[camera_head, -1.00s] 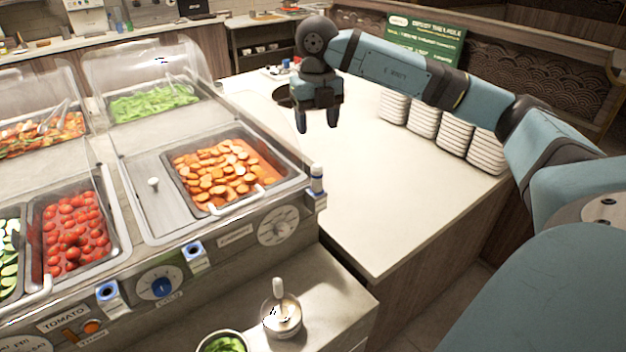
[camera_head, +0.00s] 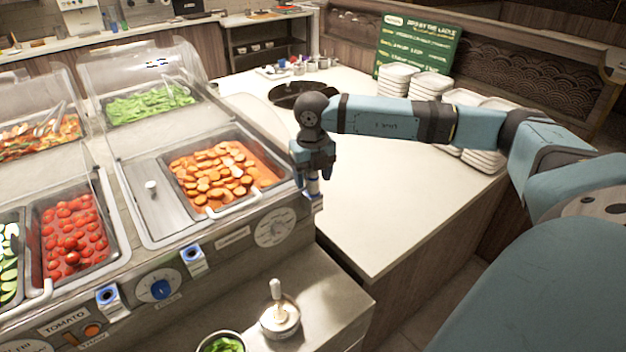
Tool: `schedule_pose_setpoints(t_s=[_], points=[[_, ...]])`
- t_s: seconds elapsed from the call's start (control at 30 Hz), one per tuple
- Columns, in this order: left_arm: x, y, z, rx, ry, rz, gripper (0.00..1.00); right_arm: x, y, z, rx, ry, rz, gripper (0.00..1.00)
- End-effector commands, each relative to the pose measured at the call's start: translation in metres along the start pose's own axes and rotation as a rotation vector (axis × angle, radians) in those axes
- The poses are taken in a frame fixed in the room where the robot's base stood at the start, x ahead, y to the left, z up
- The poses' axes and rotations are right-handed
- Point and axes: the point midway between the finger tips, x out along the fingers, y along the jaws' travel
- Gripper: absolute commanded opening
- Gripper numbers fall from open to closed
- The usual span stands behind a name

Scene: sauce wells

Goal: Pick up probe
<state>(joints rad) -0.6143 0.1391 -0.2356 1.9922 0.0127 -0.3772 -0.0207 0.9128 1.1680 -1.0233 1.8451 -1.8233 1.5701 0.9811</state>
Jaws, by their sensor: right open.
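The probe (camera_head: 313,187) looks like a small white and blue upright piece at the right front corner of the food counter, in a holder (camera_head: 316,202) on its side. My right gripper (camera_head: 312,174) is open and points down right over the probe. Its fingers hide the probe's upper part, and I cannot tell whether they touch it. My left gripper is not in view.
A tray of orange slices (camera_head: 215,172) lies just left of the gripper. Blue-and-white holders (camera_head: 194,258) sit on the counter front. Stacked white plates (camera_head: 432,84) stand behind my right arm. The white side counter (camera_head: 375,215) is largely clear.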

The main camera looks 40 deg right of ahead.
Motion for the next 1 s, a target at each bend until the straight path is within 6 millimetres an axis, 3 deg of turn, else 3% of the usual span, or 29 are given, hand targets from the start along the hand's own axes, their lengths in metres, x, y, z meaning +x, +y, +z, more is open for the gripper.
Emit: schedule_pose_setpoints(t_s=[0.2, 0.43, 0.77, 1.0], points=[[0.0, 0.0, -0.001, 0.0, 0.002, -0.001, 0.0, 0.001, 0.0, 0.0, 0.0, 0.0, 0.001, 0.6], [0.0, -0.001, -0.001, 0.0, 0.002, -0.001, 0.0, 0.001, 0.0, 0.0, 0.0, 0.0, 0.001, 0.07], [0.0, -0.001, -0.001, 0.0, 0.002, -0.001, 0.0, -0.001, 0.0, 0.0, 0.0, 0.0, 0.001, 0.06], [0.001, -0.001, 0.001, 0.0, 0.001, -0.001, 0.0, -0.022, 0.0, 0.001, 0.0, -0.001, 0.002, 0.06]])
